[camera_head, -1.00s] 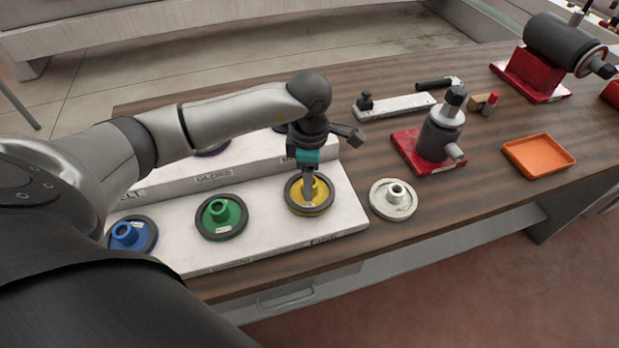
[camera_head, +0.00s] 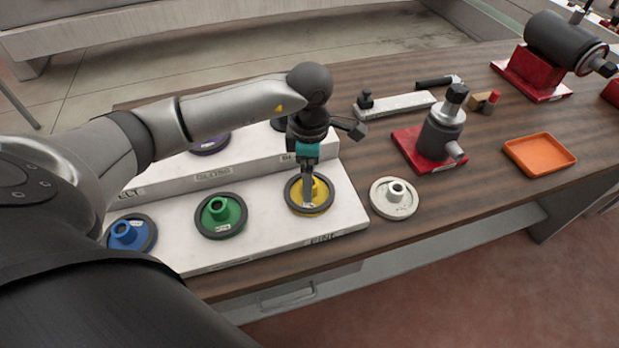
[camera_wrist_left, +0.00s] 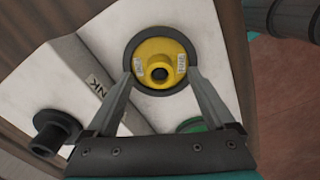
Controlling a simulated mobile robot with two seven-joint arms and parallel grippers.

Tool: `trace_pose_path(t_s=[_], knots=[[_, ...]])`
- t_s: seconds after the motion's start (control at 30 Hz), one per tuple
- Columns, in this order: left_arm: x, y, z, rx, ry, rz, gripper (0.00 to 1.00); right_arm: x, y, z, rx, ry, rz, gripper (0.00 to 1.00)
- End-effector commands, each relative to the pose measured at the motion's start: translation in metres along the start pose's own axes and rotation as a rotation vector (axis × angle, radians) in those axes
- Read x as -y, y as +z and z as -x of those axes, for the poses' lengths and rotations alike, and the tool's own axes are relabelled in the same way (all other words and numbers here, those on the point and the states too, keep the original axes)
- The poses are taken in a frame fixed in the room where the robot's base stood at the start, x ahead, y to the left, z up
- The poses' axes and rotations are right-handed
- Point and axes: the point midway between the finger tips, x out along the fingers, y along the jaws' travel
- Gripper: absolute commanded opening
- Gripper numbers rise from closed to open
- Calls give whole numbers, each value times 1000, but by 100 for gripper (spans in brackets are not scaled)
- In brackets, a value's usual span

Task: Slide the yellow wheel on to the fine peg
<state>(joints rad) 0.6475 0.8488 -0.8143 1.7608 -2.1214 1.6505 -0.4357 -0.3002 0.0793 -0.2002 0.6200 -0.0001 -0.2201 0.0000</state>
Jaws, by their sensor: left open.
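The yellow wheel (camera_head: 321,199) has a dark rim and a raised hub. It lies flat on the lower step of the white rack (camera_head: 268,230), behind the FINE label (camera_head: 324,238) on its front edge. My left gripper (camera_head: 307,192) points down over the wheel. In the left wrist view its two open fingers (camera_wrist_left: 161,78) stand apart on either side of the yellow wheel (camera_wrist_left: 144,50), whose hub shows a dark central hole. The fine peg is not visible, and I cannot tell whether it sits inside the hub. My right gripper is out of view.
A green wheel (camera_head: 230,222) and a blue wheel (camera_head: 124,236) sit to the left on the same step. A white wheel (camera_head: 393,208) lies on the wooden bench just right of the rack. A red-based machine (camera_head: 438,140) and an orange tray (camera_head: 540,155) stand further right.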

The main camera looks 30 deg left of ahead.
Motion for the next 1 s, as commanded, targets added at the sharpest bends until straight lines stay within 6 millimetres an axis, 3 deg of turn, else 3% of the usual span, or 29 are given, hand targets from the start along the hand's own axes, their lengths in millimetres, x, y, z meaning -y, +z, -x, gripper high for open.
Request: trace_pose_path(t_s=[0.3, 0.5, 0.7, 1.0], knots=[[-2, 1, 76, 4, 7, 0, 88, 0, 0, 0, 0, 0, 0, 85], [-1, 0, 116, 2, 5, 0, 88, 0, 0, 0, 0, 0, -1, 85], [0, 0, 135, 1, 2, 0, 88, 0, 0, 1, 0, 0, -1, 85], [0, 0, 137, 1, 1, 0, 88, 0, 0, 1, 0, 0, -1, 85]])
